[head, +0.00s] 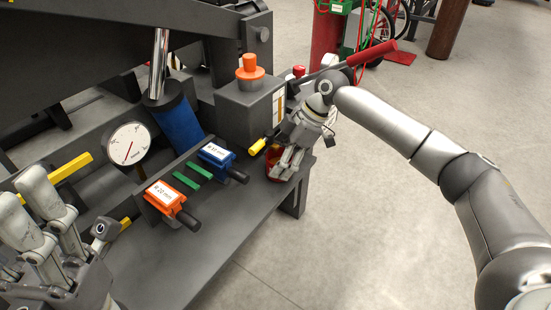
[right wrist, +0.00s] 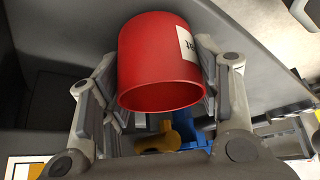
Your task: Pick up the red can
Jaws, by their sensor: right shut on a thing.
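The red can (right wrist: 160,58) sits between the fingers of my right gripper (right wrist: 160,95) in the right wrist view. It has a white label with dark lettering, only partly seen, and its open rim faces the camera. In the head view my right gripper (head: 285,165) is low at the grey bench's right end, shut on the red can (head: 271,160), which is mostly hidden by the fingers. I cannot tell whether the can touches the bench. My left gripper (head: 50,225) is at the lower left, away from the can; its fingertips are not clear.
The grey bench (head: 195,255) holds an orange block (head: 165,196), a blue block (head: 215,155) and green bars (head: 192,173). A dial gauge (head: 129,144) stands at left. A grey box with an orange knob (head: 250,68) is behind the gripper. Open floor lies right.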

